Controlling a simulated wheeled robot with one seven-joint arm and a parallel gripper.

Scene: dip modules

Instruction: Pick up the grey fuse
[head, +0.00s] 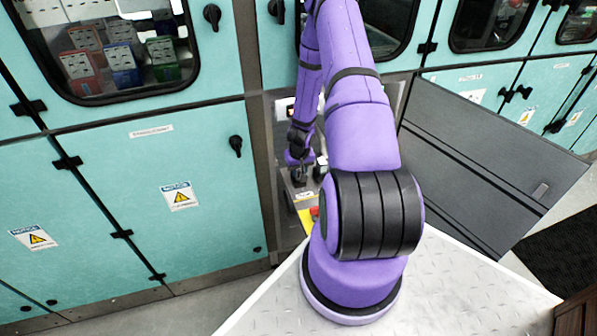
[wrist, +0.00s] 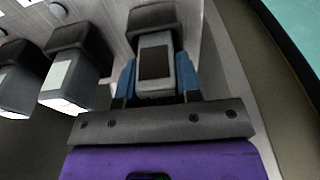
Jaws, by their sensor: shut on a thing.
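The grey fuse (wrist: 155,58) has a light grey body with a dark rectangular face and a dark block at its far end. It is in the upper middle of the wrist view. My gripper (wrist: 156,79) has its two blue fingers on either side of the fuse, shut on it. In the head view my gripper (head: 300,172) is low at the open cabinet bay, and the fuse there is too small and hidden to tell. I cannot tell whether the fuse is still seated in the panel.
In the wrist view, a similar dark module with a white label (wrist: 57,75) stands to the left, with another at the left edge. A cabinet side wall (wrist: 225,70) is close on the right. In the head view, an open grey door (head: 490,160) is right of my arm.

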